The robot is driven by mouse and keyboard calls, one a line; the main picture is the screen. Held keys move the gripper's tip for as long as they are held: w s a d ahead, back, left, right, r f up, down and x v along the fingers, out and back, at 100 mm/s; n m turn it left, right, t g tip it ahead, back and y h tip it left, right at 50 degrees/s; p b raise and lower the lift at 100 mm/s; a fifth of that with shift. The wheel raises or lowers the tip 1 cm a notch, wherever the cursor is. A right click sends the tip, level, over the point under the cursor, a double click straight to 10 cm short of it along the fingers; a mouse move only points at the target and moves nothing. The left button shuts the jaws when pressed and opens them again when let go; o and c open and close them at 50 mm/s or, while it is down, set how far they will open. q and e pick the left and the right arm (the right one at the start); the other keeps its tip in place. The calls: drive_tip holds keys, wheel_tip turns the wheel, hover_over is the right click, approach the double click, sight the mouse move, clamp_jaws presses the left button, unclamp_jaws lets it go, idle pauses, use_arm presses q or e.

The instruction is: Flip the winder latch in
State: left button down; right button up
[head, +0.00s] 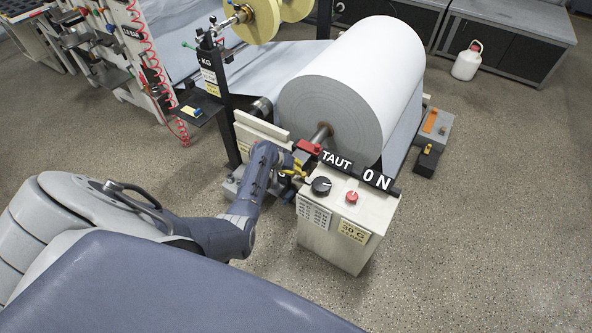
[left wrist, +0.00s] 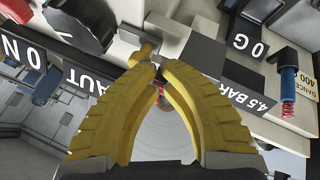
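In the head view my left gripper (head: 295,169), with yellow fingers, is at the back left edge of the pale winder control box (head: 330,237). In the left wrist view its fingertips (left wrist: 157,65) are brought together. A small brass lever (left wrist: 145,50) on a pale mount lies right at the tips; whether it is the latch, or is pinched or only touched, I cannot tell. A red block (head: 309,147) sits near the end of the roll's shaft (head: 320,135). The large white paper roll (head: 365,80) stands behind the box. My right gripper is not in view.
The box carries a black dial (head: 321,186), a red knob (head: 351,197) and a sign bar reading "TAUT" and "ON" (head: 377,179). A black post (head: 212,85) with a gauge label stands left of the roll.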

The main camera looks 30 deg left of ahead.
use_arm(q)
drive_tip(key=shift+d, duration=0.1)
idle(0.3)
drive_tip(key=shift+w+d, duration=0.2)
drive_tip(key=shift+d, duration=0.75)
drive_tip(key=shift+a, duration=0.1)
